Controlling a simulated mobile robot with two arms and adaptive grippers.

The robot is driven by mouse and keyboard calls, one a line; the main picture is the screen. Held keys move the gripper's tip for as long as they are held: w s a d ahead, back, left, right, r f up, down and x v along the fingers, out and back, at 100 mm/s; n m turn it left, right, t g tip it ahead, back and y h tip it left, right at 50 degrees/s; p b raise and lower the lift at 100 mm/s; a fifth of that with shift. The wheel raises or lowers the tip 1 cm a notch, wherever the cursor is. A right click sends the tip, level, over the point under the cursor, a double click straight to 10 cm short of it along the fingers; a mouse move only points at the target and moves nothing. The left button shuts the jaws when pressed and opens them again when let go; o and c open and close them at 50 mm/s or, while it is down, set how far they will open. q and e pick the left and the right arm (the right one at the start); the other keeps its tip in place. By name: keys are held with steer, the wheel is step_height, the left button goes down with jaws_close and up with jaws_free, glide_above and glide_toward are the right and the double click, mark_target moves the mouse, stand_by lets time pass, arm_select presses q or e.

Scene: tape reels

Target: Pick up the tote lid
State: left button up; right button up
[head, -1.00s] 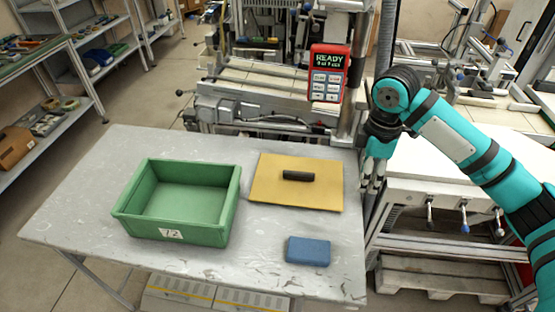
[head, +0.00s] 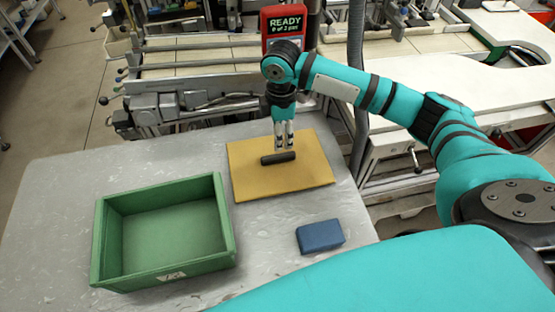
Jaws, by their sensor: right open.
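The tote lid (head: 300,177) is a flat yellow-tan board with a dark bar handle (head: 278,158) across its middle. It lies flat on the grey table, to the right of the green tote. My right gripper (head: 284,147) points down just above the handle. Its fingers are open, and I cannot tell whether they touch the handle. The green tote (head: 228,222) stands empty on the table, with a white label on its front. My left gripper is not in view.
A blue block (head: 320,236) lies on the grey table (head: 60,200), in front of the lid. A red display box (head: 284,22) reading READY stands behind the table. Machine rails run along the table's back edge. The table's left part is clear.

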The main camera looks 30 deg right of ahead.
mark_target(278, 155)
step_height(278, 155, down, 4)
steer(key=shift+w+r, duration=0.15)
steer(key=f, duration=0.1)
steer(key=f+p, duration=0.1)
steer(key=f, duration=0.1)
steer(key=f+p, duration=0.1)
steer(key=shift+a+f, duration=0.2)
steer(key=shift+a, duration=0.1)
steer(key=shift+f, duration=0.3)
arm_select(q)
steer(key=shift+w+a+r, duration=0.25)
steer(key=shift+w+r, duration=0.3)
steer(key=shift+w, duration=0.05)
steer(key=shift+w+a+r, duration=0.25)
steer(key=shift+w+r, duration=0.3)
arm_select(e)
steer(key=shift+c, duration=0.4)
steer(key=shift+c, duration=1.1)
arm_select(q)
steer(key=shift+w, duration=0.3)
arm_select(e)
jaws_close()
